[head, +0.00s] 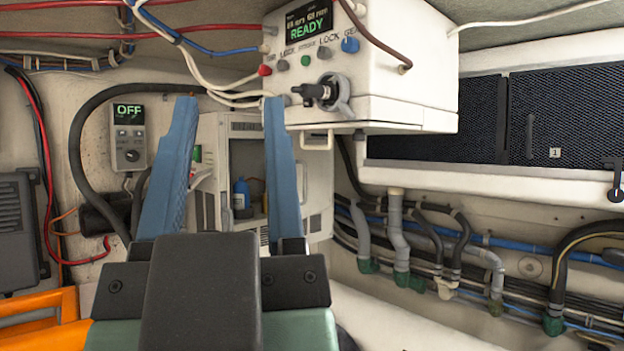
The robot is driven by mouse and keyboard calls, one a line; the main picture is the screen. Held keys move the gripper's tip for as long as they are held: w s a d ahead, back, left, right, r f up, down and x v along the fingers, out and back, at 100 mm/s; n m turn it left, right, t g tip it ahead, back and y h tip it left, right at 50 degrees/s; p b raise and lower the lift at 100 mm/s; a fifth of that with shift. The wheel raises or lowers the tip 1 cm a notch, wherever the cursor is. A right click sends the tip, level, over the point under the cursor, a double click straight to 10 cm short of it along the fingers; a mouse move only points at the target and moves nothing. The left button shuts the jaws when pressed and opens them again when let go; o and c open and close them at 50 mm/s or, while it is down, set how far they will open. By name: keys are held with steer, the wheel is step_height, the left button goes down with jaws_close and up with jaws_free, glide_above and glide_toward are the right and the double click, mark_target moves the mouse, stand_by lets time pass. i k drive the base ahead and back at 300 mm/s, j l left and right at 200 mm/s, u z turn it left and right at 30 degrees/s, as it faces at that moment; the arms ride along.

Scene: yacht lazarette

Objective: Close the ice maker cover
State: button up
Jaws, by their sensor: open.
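My gripper (228,99) is open and empty, its two blue fingers pointing up and away in the head view. Beyond it, a white cabinet (208,128) stands open against the back wall. A blue bottle (240,194) shows inside it. A pale door-like panel with vent slots (315,190) stands at the cabinet's right side, partly behind the right finger. No label marks the ice maker, so I cannot tell for certain whether this panel is its cover. The fingers and gripper body hide parts of the cabinet.
A white control box reading READY (385,75) hangs at upper centre, close to the right fingertip. Loose cables (215,85) cross near the fingertips. Dark mesh panels (570,115) and pipes (400,235) line the right wall. An OFF controller (129,140) is at left.

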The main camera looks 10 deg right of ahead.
mark_target(314, 168)
steer(key=z, duration=0.3)
steer(key=i+u, duration=0.1)
steer(key=i, duration=0.4)
steer(key=i+l+u, duration=0.1)
steer(key=i, duration=0.4)
